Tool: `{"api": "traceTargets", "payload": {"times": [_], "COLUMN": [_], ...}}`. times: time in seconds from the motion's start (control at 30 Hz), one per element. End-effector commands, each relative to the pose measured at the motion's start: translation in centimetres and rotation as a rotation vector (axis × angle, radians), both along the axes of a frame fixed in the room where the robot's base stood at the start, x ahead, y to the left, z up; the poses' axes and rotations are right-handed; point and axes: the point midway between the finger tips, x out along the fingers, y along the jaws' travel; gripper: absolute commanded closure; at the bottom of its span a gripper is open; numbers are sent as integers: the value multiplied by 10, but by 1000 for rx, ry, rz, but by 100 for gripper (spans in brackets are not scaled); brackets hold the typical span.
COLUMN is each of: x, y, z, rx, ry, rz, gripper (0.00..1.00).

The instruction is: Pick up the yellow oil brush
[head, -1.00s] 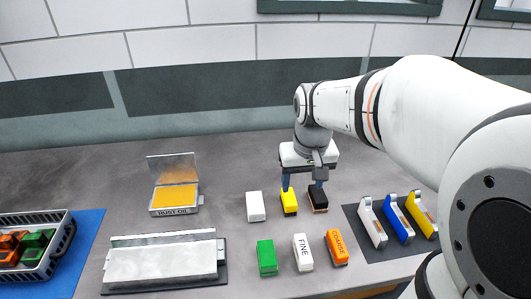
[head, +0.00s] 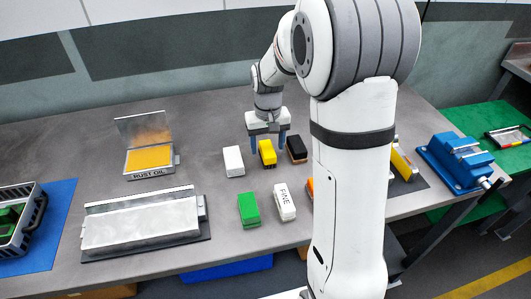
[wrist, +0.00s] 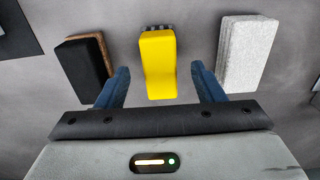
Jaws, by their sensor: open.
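The yellow oil brush (head: 267,153) stands on the grey workbench between a white block and a black block. In the wrist view the yellow brush (wrist: 157,65) lies between my two blue fingers, with a dark bristle-like edge at its top end. My gripper (head: 268,142) is open and points down over the brush, one finger toward each side. In the wrist view my gripper (wrist: 159,72) shows clear gaps to the brush on both sides. I cannot tell the exact height of the fingertips.
The black block (head: 296,149) and white block (head: 233,161) flank the brush closely. A green block (head: 249,210) and a white FINE block (head: 285,202) stand nearer. The rust oil box (head: 149,158) is open at left. My arm hides part of the bench at right.

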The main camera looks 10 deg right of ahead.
Motion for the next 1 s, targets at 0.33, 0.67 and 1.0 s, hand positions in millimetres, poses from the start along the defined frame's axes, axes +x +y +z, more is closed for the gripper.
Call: {"api": "traceTargets", "payload": {"times": [0.33, 0.67, 1.0], "x": [0, 0, 0], "y": [1, 1, 1], "z": [-25, -25, -25], "rx": [0, 0, 0], "ry": [-1, -1, -1], "rz": [1, 1, 2], "gripper": [38, 56, 84]}}
